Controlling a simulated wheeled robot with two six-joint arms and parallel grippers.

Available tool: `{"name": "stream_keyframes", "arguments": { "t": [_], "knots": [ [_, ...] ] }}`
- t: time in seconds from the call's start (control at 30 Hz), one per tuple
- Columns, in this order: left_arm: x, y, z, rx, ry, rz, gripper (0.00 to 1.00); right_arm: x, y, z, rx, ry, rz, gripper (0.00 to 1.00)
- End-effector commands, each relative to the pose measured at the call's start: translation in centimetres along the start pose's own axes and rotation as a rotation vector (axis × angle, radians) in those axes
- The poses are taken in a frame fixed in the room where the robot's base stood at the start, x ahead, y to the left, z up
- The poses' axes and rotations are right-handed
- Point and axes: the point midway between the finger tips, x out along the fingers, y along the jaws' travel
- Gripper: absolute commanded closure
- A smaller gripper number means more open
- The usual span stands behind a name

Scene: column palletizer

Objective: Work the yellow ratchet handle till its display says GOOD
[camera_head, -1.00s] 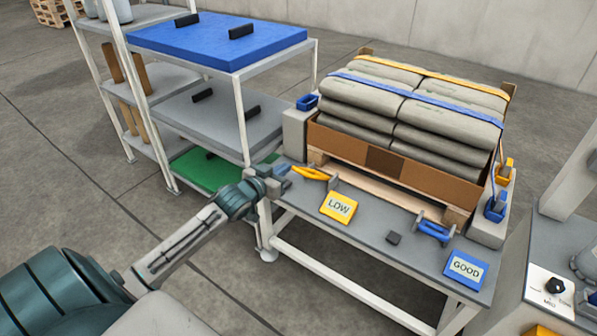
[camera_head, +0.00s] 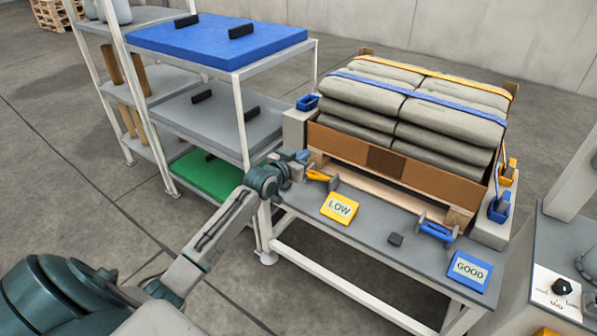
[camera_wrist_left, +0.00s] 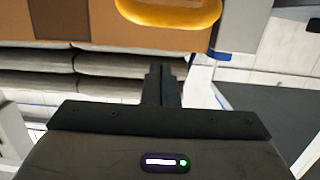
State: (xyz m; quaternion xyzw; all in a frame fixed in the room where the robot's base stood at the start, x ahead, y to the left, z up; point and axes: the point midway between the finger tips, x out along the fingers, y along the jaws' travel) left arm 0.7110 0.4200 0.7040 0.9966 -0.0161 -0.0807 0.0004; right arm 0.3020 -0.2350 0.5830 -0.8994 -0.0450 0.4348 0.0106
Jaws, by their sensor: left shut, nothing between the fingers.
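The yellow ratchet handle (camera_head: 319,176) is at the near left of the bench, by the pallet's corner. Its yellow display (camera_head: 339,208) reads LOW. My left gripper (camera_head: 304,156) is at the handle's left end and partly overlaps it in the head view. In the left wrist view, the fingers (camera_wrist_left: 162,72) are shut together with nothing between them. The yellow handle (camera_wrist_left: 170,14) appears beyond the fingertips at the top edge, apart from them in the picture. Whether the gripper touches it is unclear. My right gripper is not in view.
A blue handle (camera_head: 437,231) and a blue display (camera_head: 470,270) reading GOOD are at the bench's right. Strapped grey sacks (camera_head: 400,105) fill the pallet behind. A shelf rack with a blue top (camera_head: 215,42) stands left of the bench.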

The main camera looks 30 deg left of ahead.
Motion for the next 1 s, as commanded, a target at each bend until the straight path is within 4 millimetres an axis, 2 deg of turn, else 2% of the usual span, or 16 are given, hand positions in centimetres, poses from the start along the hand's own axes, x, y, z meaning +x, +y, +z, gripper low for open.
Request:
{"name": "stream_keyframes", "arguments": {
  "t": [0.03,0.1,0.3,0.87,1.0],
  "knots": [
    [-0.6,0.0,1.4,0.001,-0.009,0.000,1.00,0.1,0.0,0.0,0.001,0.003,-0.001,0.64],
    [-0.9,0.0,2.2,0.001,-0.008,0.000,1.00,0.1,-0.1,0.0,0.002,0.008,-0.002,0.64],
    [-1.5,0.0,3.6,0.000,-0.006,0.000,1.00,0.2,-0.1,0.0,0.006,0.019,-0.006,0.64],
    [-1.6,0.0,4.0,0.000,0.001,0.000,1.00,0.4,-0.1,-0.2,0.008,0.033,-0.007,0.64],
    [-1.6,-0.1,4.3,0.001,0.014,0.000,1.00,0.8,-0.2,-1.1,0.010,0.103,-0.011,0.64]
  ]
}}
